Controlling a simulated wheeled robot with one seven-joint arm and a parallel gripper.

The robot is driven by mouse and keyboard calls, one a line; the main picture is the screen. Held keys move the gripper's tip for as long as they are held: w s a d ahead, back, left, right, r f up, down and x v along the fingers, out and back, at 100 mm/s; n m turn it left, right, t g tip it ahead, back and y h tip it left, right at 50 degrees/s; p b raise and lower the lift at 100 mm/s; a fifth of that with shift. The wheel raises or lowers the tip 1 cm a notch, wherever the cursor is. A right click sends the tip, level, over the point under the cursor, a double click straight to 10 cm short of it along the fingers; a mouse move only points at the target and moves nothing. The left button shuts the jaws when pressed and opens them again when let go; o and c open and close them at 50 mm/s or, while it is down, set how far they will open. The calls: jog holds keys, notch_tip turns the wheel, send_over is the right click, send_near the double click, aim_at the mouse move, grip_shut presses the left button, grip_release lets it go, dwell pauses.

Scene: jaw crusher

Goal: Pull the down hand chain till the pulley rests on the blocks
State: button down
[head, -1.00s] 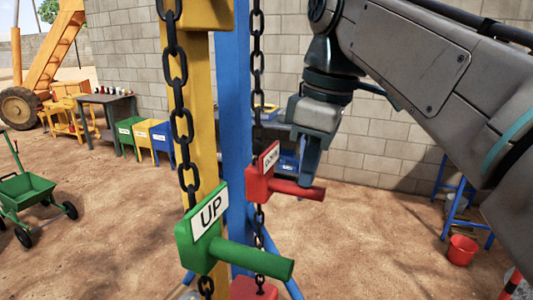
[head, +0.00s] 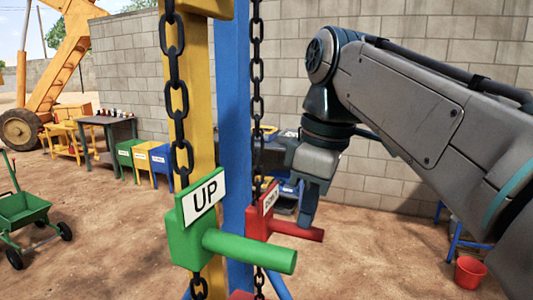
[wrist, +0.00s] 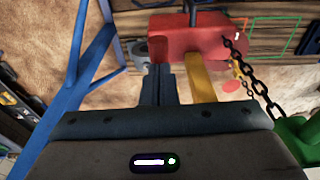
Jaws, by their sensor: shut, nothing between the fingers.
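The down hand chain (head: 258,95) hangs beside the blue post. It carries a red block with a "DOWN" sign and a red handle bar (head: 292,233) that sticks out to the right. My gripper (head: 306,222) is shut and empty, its fingertips pointing down at the top of this bar near its outer end. They seem to touch it. The up hand chain (head: 178,85) hangs nearer, with a green "UP" handle (head: 245,250). In the wrist view my shut fingers (wrist: 158,72) reach towards a red body (wrist: 195,40). I cannot make out the pulley or the blocks.
A yellow post (head: 203,120) and a blue post (head: 232,130) stand close left of my gripper. A grey block wall (head: 400,60) lies behind. A red bucket (head: 470,271) stands on the ground at right, a green cart (head: 28,209) at left.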

aim_at(307, 238)
jog(key=shift+f+b, duration=2.1)
jog(key=shift+f, duration=0.95)
jog(key=shift+r, duration=0.15)
jog(key=d, duration=0.1)
jog(key=s+d, duration=0.1)
jog(key=d, duration=0.2)
jog(key=shift+s+d+r, duration=0.25)
jog(key=shift+s+d, duration=0.1)
jog(key=shift+d, duration=0.05)
jog(key=s+d+r+p, duration=0.1)
jog(key=d+r+p, duration=0.2)
jog(key=r+p, duration=0.1)
jog(key=shift+s+d+r+p, duration=0.15)
jog(key=shift+d+r+p, duration=0.25)
jog(key=shift+r, duration=0.1)
